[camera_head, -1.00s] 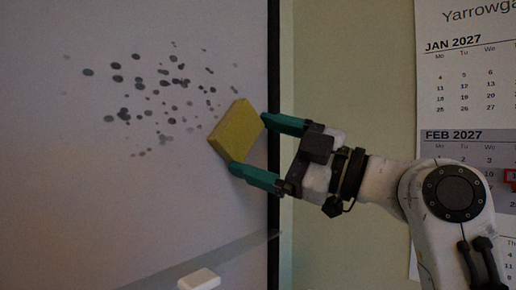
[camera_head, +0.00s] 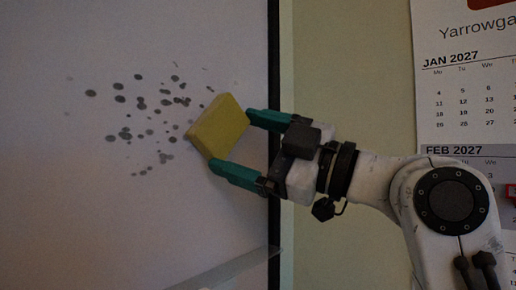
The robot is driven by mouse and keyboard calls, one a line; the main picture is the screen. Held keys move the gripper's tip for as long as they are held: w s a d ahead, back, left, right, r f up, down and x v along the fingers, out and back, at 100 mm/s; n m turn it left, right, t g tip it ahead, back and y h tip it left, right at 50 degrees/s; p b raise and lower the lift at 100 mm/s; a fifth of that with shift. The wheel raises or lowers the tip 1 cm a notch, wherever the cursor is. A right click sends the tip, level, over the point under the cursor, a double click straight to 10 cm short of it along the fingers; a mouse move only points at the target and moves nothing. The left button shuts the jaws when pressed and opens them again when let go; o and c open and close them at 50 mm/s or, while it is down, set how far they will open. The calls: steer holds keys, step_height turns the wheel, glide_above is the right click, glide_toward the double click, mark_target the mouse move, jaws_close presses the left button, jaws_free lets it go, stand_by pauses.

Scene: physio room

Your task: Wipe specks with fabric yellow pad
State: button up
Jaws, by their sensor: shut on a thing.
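The yellow fabric pad (camera_head: 218,127) is held between the two green fingers of my gripper (camera_head: 232,143), tilted, in front of the pale board (camera_head: 90,215). Dark grey specks (camera_head: 140,103) are scattered over the board's upper middle, to the left of the pad. The pad's left edge is at the right side of the speck cluster and may hide some specks. I cannot tell whether the pad touches the board.
The board's dark right edge (camera_head: 274,60) runs upright behind my gripper. A ledge (camera_head: 235,266) juts out below. A wall calendar (camera_head: 465,105) hangs at the right. The board's left and lower parts are clear.

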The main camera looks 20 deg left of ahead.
mark_target(213, 118)
steer(key=shift+s+a+b, duration=0.25)
steer(key=shift+s+a, duration=0.15)
steer(key=shift+s, duration=0.6)
steer(key=shift+s+a+b, duration=0.2)
steer(key=shift+s+a, duration=0.25)
steer(key=shift+s, duration=0.5)
steer(key=shift+s+a+b, duration=0.25)
steer(key=shift+s+a, duration=0.15)
steer(key=shift+s, duration=0.6)
steer(key=shift+s+a, duration=0.6)
steer(key=shift+s, duration=0.85)
steer(key=shift+s+a, duration=0.6)
steer(key=shift+s, duration=0.8)
steer(key=shift+s+a, duration=0.6)
steer(key=shift+s, duration=0.85)
steer(key=shift+d+r+p, duration=0.1)
steer(key=shift+r+p, duration=0.8)
steer(key=shift+r, duration=0.6)
steer(key=shift+w+d+f, duration=0.1)
steer(key=shift+w+d, duration=0.6)
steer(key=shift+w, duration=1.1)
steer(key=shift+w+d+r, duration=0.1)
steer(key=shift+w+d, duration=0.6)
steer(key=shift+w, duration=1.1)
steer(key=shift+w+d+f, duration=0.1)
steer(key=shift+w+d, duration=0.6)
steer(key=shift+w, duration=1.1)
